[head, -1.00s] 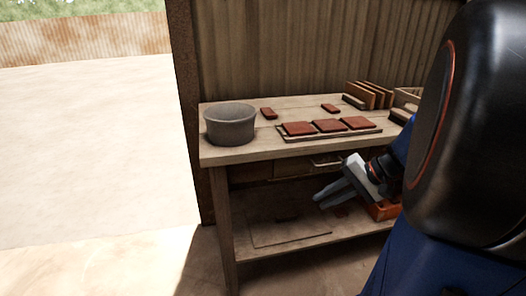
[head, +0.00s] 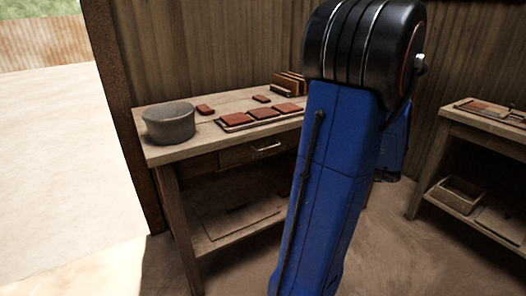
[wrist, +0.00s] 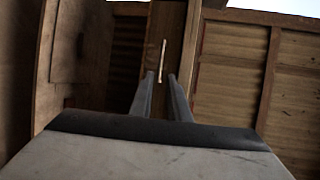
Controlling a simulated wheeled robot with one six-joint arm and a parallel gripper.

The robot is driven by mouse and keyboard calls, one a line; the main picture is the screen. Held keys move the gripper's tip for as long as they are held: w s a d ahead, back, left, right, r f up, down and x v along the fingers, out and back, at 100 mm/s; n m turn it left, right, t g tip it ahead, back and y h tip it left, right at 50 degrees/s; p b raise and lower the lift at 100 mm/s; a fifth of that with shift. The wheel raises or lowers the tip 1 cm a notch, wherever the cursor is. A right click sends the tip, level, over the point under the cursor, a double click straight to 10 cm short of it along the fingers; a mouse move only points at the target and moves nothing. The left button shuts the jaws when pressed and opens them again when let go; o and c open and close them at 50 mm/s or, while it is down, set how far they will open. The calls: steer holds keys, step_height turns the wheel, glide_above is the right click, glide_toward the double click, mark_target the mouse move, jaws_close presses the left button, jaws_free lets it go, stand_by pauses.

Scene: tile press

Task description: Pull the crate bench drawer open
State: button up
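The bench drawer (head: 250,152) is under the wooden bench top in the head view, its front looking flush with the bench. My gripper is hidden behind my arm in the head view. In the wrist view my gripper (wrist: 161,77) is open, with two grey fingers apart. The handle (wrist: 163,60) appears upright in that view, in line with the gap between the fingers. The drawer front (wrist: 172,30) is behind it. I cannot tell whether the fingers reach around the handle.
The bench top (head: 205,142) carries a grey tub (head: 169,124), several red tiles (head: 261,114) and a tile rack (head: 288,83). A low shelf (head: 220,225) is below. Another bench (head: 480,125) stands at the right. Open floor lies between the benches.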

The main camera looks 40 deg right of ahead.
mark_target(270, 148)
steer(key=x, duration=1.7)
steer(key=shift+w+d, duration=0.1)
steer(key=shift+d, duration=0.2)
steer(key=shift+c, duration=0.3)
jaws_close()
stand_by(1.0)
